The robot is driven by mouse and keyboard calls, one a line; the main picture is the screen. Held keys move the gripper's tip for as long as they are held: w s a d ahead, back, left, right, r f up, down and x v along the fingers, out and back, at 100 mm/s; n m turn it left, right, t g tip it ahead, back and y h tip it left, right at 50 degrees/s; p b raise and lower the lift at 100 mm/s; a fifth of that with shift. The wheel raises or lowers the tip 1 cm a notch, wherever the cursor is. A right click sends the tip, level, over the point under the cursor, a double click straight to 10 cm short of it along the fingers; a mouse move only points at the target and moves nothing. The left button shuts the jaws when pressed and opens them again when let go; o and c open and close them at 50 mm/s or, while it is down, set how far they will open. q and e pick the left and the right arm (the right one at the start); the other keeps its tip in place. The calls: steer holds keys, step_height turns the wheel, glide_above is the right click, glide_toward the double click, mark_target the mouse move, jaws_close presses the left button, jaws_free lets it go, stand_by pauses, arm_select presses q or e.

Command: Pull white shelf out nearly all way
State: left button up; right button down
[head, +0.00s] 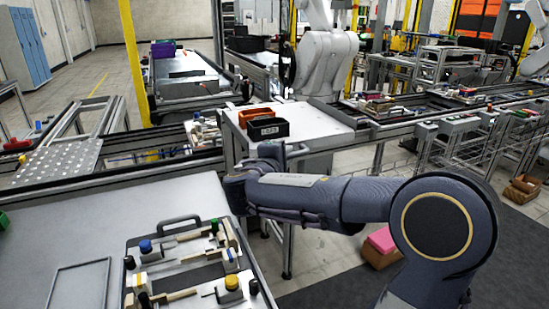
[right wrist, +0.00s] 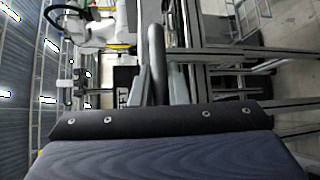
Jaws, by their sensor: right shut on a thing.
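The white shelf (head: 322,114) is a flat white surface right of centre in the head view. An orange bin and a black bin (head: 268,129) stand on it. My right arm reaches in from the right, and its gripper (head: 272,152) is at the shelf's near edge, partly hidden by my own wrist. In the right wrist view my right gripper (right wrist: 160,88) is shut on a dark upright bar, the handle (right wrist: 156,45), between its two grey fingers. My left gripper is not in view.
A grey table (head: 150,205) at the near left holds a fixture plate with knobs and wooden-handled clamps. A rail conveyor (head: 430,107) runs to the right of the shelf.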

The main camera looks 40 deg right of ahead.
steer(key=s+a+b, duration=0.2)
steer(key=s, duration=0.6)
steer(key=shift+a, duration=0.3)
steer(key=shift+f, duration=0.1)
steer(key=c, duration=1.4)
jaws_free()
steer(key=v, duration=0.7)
steer(key=shift+s+a, duration=0.2)
steer(key=shift+a, duration=0.15)
